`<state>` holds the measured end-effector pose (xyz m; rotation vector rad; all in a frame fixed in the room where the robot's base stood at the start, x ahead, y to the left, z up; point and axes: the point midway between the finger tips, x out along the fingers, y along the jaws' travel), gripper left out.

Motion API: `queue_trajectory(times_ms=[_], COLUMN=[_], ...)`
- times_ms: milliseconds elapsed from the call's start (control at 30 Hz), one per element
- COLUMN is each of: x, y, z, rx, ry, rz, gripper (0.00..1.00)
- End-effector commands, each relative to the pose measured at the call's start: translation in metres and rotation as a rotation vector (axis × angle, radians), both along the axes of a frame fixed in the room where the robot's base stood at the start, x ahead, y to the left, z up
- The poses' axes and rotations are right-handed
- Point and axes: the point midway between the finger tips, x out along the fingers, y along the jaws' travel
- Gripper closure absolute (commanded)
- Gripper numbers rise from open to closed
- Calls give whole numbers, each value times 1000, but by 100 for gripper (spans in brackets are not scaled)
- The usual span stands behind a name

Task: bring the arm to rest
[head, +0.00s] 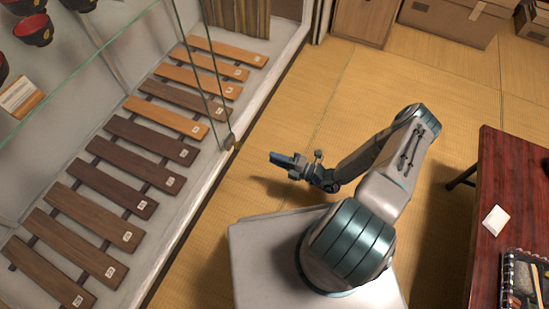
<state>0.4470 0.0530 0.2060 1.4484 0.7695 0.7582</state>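My gripper (290,160) points left, toward the glass display case, and hangs above the tatami floor (285,100). It is apart from the case and touches nothing that I can see. No object shows in it. It is too small and edge-on here to tell whether the fingers are open or shut.
A glass case (200,195) with wooden slatted boards (150,139) stands at left. A dark red table (500,175) at right bears a white block (495,220) and a tray (507,280). Cardboard boxes (450,20) stand at the back. Open tatami lies between.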

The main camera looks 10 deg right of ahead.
Motion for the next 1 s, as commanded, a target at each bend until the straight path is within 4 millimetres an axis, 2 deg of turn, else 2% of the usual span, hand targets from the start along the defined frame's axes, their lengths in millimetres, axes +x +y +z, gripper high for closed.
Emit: queue_trajectory(times_ms=[400, 533, 667, 1000], x=[0, 1, 2, -5], y=[-1, -3, -6, -11], z=[0, 16, 59, 198], rx=[-2, -34, -128, -438], ry=[-1, -35, -136, -534], rz=[-2, 32, 133, 520], gripper=[73, 73, 73, 73])
